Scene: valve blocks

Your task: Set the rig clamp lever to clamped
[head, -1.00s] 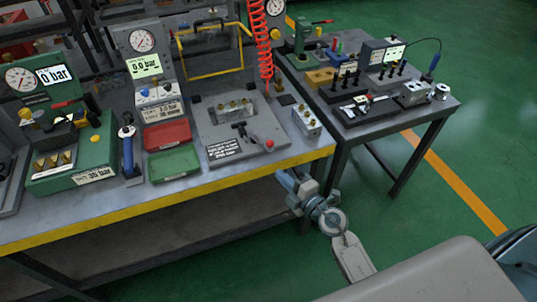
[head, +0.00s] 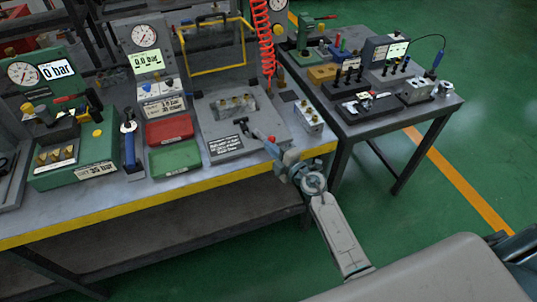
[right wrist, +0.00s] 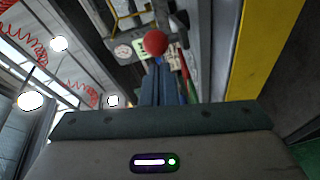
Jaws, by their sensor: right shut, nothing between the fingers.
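The rig (head: 215,130) is a grey plate on the bench with a valve block (head: 236,104) seated on it. Its clamp lever (head: 243,127) is dark and ends in a red ball knob (head: 271,139), pointing toward the front right of the plate. The knob also shows in the right wrist view (right wrist: 155,43), just beyond my fingertips. My right gripper (head: 266,146) is shut and empty, right beside the knob at the bench's front edge. Its closed fingers show in the right wrist view (right wrist: 167,82). Whether they touch the knob, I cannot tell. My left gripper is out of view.
A red tray (head: 169,130) and a green tray (head: 175,158) lie left of the rig. Another valve block (head: 309,118) stands to its right. A red coiled hose (head: 263,40) hangs behind. A second table (head: 350,125) with tools stands at the right.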

